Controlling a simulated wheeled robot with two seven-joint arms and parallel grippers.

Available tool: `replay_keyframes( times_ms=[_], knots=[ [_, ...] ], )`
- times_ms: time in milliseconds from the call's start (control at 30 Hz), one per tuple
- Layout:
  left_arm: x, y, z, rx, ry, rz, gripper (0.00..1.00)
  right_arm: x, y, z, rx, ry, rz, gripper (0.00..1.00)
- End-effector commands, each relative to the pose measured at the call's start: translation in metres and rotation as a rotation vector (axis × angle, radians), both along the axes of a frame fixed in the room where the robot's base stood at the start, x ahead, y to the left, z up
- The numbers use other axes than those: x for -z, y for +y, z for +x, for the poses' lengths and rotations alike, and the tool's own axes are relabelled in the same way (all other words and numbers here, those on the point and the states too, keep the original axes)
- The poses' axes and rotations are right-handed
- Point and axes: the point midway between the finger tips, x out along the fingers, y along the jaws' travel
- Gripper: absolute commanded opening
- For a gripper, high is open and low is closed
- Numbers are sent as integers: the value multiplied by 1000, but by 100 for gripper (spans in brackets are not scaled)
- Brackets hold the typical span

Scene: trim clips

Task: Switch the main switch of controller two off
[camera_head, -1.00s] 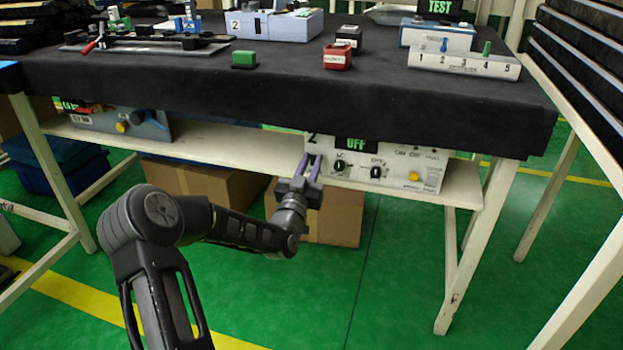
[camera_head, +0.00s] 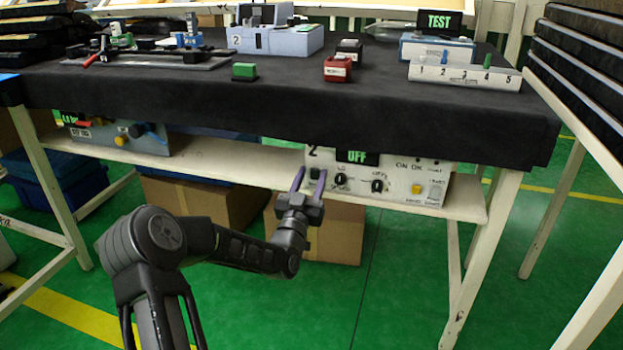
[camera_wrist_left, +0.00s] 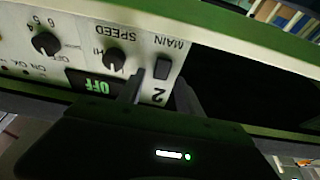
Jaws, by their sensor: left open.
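Controller two (camera_head: 400,185) is a pale box on the lower shelf under the black-topped table. Its green display (camera_head: 358,157) reads OFF, and the display also shows in the left wrist view (camera_wrist_left: 97,87). The main switch (camera_wrist_left: 162,70) is a small dark rocker beside the printed MAIN, upside down in the left wrist view. My left gripper (camera_head: 309,174) is open and empty in front of the panel's left end. In the left wrist view its fingertips (camera_wrist_left: 158,85) lie close to the switch, one on either side; contact cannot be told. My right gripper is not in view.
The table edge (camera_head: 290,110) overhangs the shelf (camera_head: 225,168). Another controller (camera_head: 115,135) stands at the shelf's left end. Cardboard boxes (camera_head: 335,235) sit beneath. Dark stacked trays (camera_head: 580,70) stand at the right. The green floor in front is open.

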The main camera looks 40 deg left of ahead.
Motion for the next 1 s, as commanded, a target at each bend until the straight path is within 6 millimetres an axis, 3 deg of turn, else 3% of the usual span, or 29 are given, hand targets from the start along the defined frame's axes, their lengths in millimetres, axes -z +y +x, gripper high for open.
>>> replay_keyframes(
  times_ms=[267,500,600,1000],
  knots=[
    [4,-5,-14,0,2,2,42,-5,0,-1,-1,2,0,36],
    [16,-17,-49,0,3,-1,42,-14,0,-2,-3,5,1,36],
    [26,-20,-62,-2,2,-1,42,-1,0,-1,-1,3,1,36],
    [25,-25,-70,0,-1,0,42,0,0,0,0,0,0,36]
  ],
)
